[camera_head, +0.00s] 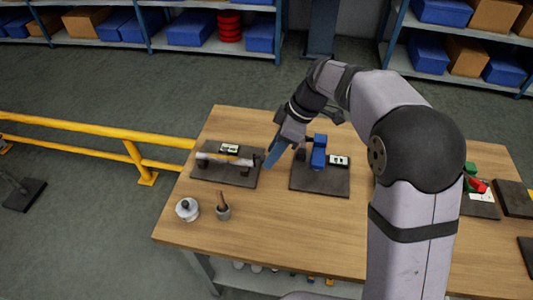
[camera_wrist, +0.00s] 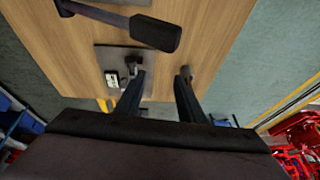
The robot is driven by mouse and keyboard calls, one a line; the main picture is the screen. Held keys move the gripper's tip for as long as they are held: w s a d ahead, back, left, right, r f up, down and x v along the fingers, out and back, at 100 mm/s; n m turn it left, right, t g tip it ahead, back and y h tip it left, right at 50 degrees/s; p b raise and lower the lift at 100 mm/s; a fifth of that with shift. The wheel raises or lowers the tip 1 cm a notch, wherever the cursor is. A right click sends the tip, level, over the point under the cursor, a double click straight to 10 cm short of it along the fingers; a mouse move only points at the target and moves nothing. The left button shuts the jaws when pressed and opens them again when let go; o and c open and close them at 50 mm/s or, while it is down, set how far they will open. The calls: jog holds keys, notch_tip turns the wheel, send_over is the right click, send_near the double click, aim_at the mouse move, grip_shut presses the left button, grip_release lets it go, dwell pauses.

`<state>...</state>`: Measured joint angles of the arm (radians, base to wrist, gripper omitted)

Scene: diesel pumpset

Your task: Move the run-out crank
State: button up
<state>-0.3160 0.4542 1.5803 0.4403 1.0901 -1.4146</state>
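My gripper (camera_head: 283,160) is over the wooden table, between two dark base plates. In the wrist view its two fingers (camera_wrist: 160,76) are apart with nothing between them. The left plate (camera_head: 210,174) carries a light horizontal bar (camera_head: 226,160), dark end pieces and a small label card. The right plate (camera_head: 322,187) carries a blue block (camera_head: 319,152) and another label card. In the wrist view a dark post (camera_wrist: 133,64) stands on a plate beside the left fingertip; I cannot tell whether they touch. I cannot tell which part is the run-out crank.
A white round pot (camera_head: 187,209) and a small grey cup (camera_head: 223,212) stand at the table's front left. A plate with red and green parts (camera_head: 478,186) is at the right. A yellow railing (camera_head: 80,127) runs left of the table. A dark bar-shaped thing (camera_wrist: 150,33) crosses the wrist view.

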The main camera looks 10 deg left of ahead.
jog(key=t, duration=0.2)
send_near(265, 156)
jog(key=shift+n, duration=0.3)
jog(key=shift+p+x, duration=1.35)
jog(key=shift+x, duration=2.8)
grip_shut()
